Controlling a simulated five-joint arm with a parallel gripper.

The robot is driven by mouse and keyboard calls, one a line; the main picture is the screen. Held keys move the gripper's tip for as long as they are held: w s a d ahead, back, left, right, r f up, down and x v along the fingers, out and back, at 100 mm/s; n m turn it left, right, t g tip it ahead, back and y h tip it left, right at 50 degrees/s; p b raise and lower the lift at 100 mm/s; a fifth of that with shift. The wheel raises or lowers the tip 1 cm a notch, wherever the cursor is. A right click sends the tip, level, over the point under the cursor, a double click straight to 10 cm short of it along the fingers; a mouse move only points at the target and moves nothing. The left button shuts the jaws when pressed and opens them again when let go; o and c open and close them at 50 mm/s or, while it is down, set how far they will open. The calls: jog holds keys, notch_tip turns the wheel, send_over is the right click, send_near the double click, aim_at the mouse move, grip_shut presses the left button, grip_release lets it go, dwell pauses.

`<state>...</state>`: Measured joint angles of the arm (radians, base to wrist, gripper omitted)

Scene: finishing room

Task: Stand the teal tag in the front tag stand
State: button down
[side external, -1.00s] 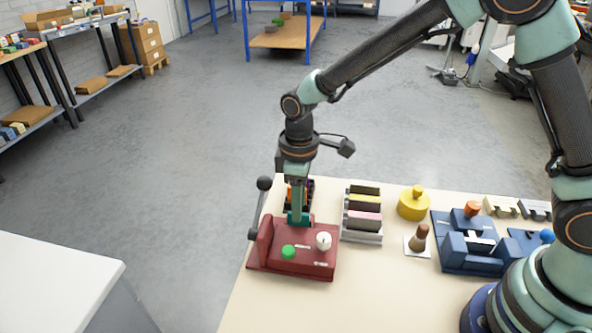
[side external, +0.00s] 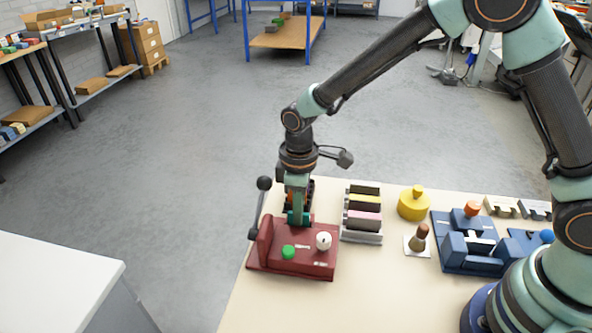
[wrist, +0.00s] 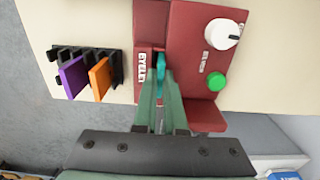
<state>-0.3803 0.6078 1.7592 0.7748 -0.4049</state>
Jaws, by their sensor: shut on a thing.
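The teal tag (wrist: 161,61) shows as a small strip between my fingers in the wrist view, at the slot of the red eyelet press (side external: 312,262). My gripper (wrist: 160,80) is shut on it, pointing down over the back of the press. In the side view the gripper (side external: 298,214) hides most of the tag. The tag's lower part is hidden in or behind the press. A cream notched block (side external: 500,207) and a grey notched block (side external: 536,210) stand at the table's far right; I cannot tell which is the front tag stand.
A black rack (wrist: 112,70) holds a purple tag (wrist: 73,76) and an orange tag (wrist: 99,78) beside the press. The press has a lever (side external: 259,208), green button and white knob. A pad rack (side external: 362,237), yellow pot (side external: 413,207), stamp (side external: 419,238) and blue device (side external: 470,256) stand right.

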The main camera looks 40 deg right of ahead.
jog(key=shift+r, duration=3.7)
jog(key=shift+r, duration=0.35)
notch_tip(320, 180, up, 4)
jog(key=w+d, duration=1)
jog(key=w, duration=0.2)
jog(key=shift+w+a+f, duration=0.1)
jog(key=shift+w+f, duration=0.05)
jog(key=shift+f, duration=5.5)
jog(key=shift+f, duration=0.65)
